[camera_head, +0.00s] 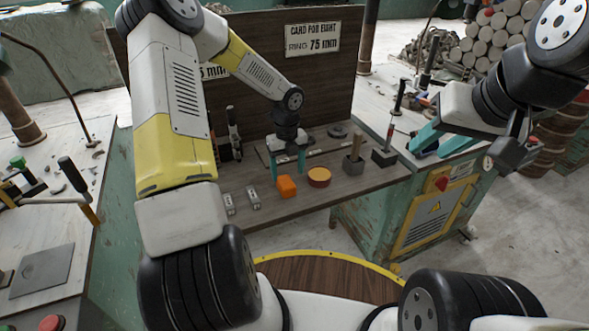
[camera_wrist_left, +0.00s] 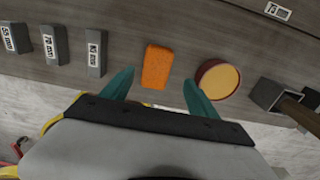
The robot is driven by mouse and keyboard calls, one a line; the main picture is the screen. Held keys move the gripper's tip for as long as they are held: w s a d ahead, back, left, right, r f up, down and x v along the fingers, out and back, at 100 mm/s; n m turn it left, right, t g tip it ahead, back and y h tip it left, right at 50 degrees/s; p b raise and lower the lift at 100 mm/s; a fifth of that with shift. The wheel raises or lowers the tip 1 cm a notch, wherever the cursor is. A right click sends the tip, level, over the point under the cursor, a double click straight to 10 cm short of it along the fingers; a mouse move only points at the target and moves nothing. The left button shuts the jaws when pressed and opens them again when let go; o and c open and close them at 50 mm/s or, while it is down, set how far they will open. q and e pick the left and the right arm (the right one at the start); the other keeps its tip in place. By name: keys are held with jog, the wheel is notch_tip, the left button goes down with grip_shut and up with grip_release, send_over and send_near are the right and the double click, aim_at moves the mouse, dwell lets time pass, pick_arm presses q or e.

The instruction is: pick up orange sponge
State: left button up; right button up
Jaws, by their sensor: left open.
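The orange sponge (camera_head: 287,187) is a small block lying on the dark wooden bench shelf. My left gripper (camera_head: 288,172) is open, with teal fingers pointing down just behind the sponge in the head view. In the left wrist view the sponge (camera_wrist_left: 156,67) shows in the gap between the two open fingertips (camera_wrist_left: 159,80), with nothing held. I cannot tell the exact height of the tips over the shelf. My right gripper (camera_head: 441,143) is far to the right, its teal fingers apart and empty.
A round red-rimmed tin with a yellow top (camera_head: 319,177) sits close right of the sponge; it also shows in the left wrist view (camera_wrist_left: 217,79). Small labelled grey blocks (camera_head: 253,198) lie to the left. A grey holder (camera_head: 352,167) stands further right. A sign board (camera_head: 313,40) rises behind.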

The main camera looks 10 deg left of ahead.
aim_at(286, 181)
pick_arm(q)
jog(key=f, duration=0.5)
jog(key=shift+s+a+f, duration=0.1)
jog(key=shift+a+f, duration=0.05)
jog(key=shift+a, duration=0.15)
jog(key=shift+c, duration=0.2)
grip_shut()
jog(key=shift+r, duration=0.5)
jog(key=r, duration=0.2)
jog(key=shift+s+r, duration=0.3)
jog(key=shift+r, duration=0.1)
jog(key=s+d+r, duration=0.1)
jog(key=s+d, duration=0.3)
jog(key=s, duration=1)
jog(key=shift+s+d, duration=0.2)
jog(key=shift+s, duration=0.2)
